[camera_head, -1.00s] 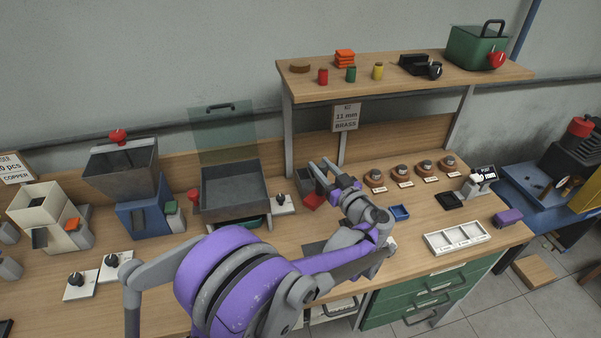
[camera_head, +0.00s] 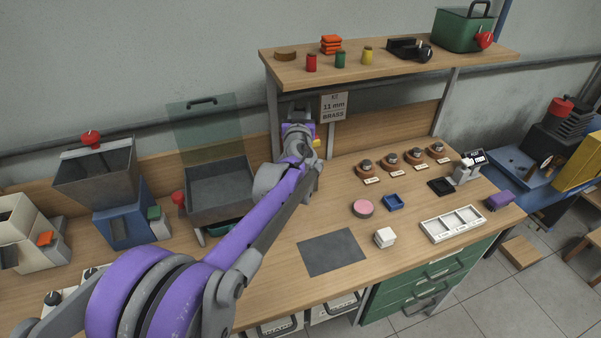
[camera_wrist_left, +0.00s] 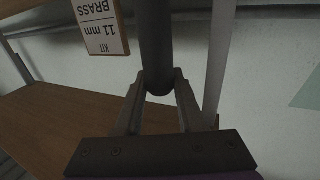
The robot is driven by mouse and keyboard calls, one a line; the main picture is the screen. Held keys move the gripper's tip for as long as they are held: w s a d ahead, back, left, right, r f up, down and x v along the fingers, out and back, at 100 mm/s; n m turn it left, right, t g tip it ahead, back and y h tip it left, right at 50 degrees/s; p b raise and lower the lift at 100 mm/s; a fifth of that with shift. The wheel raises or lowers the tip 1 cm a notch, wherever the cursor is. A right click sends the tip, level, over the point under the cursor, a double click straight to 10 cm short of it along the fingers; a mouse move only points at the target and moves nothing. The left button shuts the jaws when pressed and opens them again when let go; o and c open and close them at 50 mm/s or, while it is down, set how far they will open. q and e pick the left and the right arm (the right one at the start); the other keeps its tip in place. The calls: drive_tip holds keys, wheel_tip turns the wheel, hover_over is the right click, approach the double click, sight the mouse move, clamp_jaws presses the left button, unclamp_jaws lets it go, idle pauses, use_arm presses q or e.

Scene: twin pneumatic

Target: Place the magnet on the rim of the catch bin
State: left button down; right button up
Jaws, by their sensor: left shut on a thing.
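My left gripper (camera_head: 298,120) is beyond the middle of the bench, by the shelf's left post, pointing away from the camera. In the left wrist view its two fingers (camera_wrist_left: 159,88) are shut on a dark round bar (camera_wrist_left: 156,45), which runs up out of the picture. I cannot tell for sure that this bar is the magnet. A wide grey open-topped bin (camera_head: 219,177) stands left of the gripper; I cannot tell whether it is the catch bin. The small dark bin seen earlier by the gripper is hidden behind my arm. My right gripper is not in view.
The shelf (camera_head: 390,72) with its hanging brass sign (camera_head: 333,107) is close to the gripper. A dark mat (camera_head: 331,252) lies bare in front.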

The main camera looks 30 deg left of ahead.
use_arm(q)
wheel_tip(320, 180, down, 10)
drive_tip(key=shift+b, duration=0.9)
drive_tip(key=c, duration=0.5)
unclamp_jaws()
drive_tip(key=shift+f, duration=0.15)
drive_tip(key=shift+r, duration=0.2)
drive_tip(key=v, duration=1.2)
drive_tip(key=shift+a+f, duration=0.1)
